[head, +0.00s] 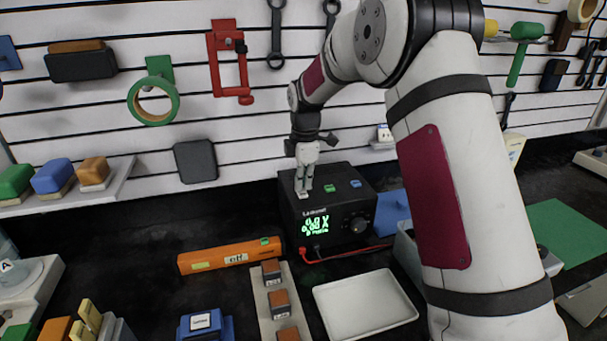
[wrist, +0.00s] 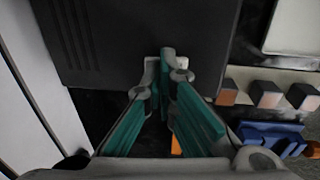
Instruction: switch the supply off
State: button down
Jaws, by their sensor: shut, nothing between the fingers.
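The supply (head: 332,208) is a black box on the dark bench, with a lit green display (head: 315,225) and a knob (head: 358,224) on its front. A green button (head: 329,188) and a blue button (head: 355,183) sit on its top. My gripper (head: 303,192) is shut and points down at the left part of the top; whether it touches cannot be told. Something pale lies at its tips, perhaps another button, mostly hidden. In the wrist view my fingertips (wrist: 167,62) meet over the edge of a dark box face (wrist: 110,40), likely the supply.
Red and black leads (head: 345,251) run from the supply's front. An orange bar (head: 229,257), a strip of small blocks (head: 272,300) and a white tray (head: 364,304) lie in front. A slatted wall with hanging tools stands behind. Blocks sit on a shelf (head: 110,190) at left.

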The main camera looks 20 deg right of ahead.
dwell(0.3)
jog(key=shift+w+f+b, duration=0.25)
jog(key=shift+f+b, duration=0.2)
jog(key=shift+b, duration=0.1)
jog(key=shift+s, duration=0.25)
jog(key=shift+s+p, duration=0.75)
jog(key=shift+s, duration=0.05)
